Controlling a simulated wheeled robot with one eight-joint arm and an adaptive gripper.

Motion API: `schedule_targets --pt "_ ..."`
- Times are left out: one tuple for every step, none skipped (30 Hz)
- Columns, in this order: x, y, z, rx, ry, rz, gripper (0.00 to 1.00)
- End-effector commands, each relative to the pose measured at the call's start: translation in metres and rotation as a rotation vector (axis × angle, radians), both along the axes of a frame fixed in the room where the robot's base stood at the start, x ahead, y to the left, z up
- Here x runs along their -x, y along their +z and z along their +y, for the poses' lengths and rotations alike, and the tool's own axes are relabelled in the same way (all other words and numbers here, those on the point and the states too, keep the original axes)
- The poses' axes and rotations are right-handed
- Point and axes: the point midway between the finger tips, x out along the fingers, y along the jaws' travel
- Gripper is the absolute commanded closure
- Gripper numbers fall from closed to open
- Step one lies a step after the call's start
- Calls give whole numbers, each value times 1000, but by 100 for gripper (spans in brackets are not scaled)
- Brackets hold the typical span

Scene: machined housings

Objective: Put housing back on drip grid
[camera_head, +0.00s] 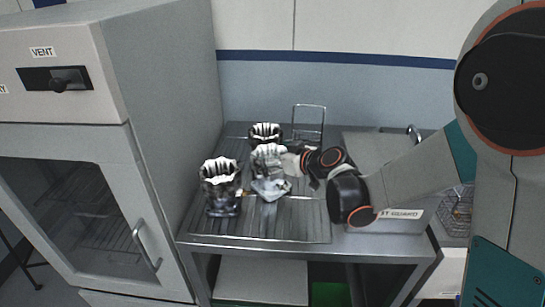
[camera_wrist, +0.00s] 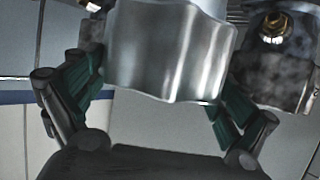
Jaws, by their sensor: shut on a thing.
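My gripper (camera_wrist: 165,85) is shut on a shiny metal housing (camera_wrist: 165,50), with a dark green finger on each side of it. In the head view this housing (camera_head: 268,158) is at the gripper's tip, over the drip grid (camera_head: 290,222). A gap between its underside and the grid cannot be judged. A second housing (camera_head: 221,185) stands upright on the grid to the left and front. A third housing (camera_head: 265,132) stands behind the held one. A crumpled greyish thing (camera_head: 271,189) shows just below the held housing; what it is cannot be told.
A grey oven-like cabinet (camera_head: 175,110) marked VENT stands close on the left. A wire rack (camera_head: 309,122) rises behind the grid. A grey box (camera_head: 385,220) with a label is to the right, with a wire basket (camera_head: 457,212) beyond. The grid's front right is bare.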

Motion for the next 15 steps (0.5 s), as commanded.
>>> schedule_targets --pt "0 0 0 -1 0 0 72" --pt "0 0 0 -1 0 0 72" --pt "0 -2 0 -1 0 0 72" --pt "0 -3 0 0 0 0 3" --pt "0 -2 0 0 0 0 0" --pt "0 -2 0 0 0 0 0" --pt "0 -2 0 0 0 0 0" --pt "0 -2 0 0 0 0 0" --pt "0 -2 0 0 0 0 0" --pt "0 -2 0 0 0 0 0" --pt "0 -2 0 0 0 0 0" --pt "0 -2 0 0 0 0 0" --pt "0 -2 0 0 0 0 0" --pt "0 -2 0 0 0 0 0" --pt "0 -1 0 0 0 0 0"
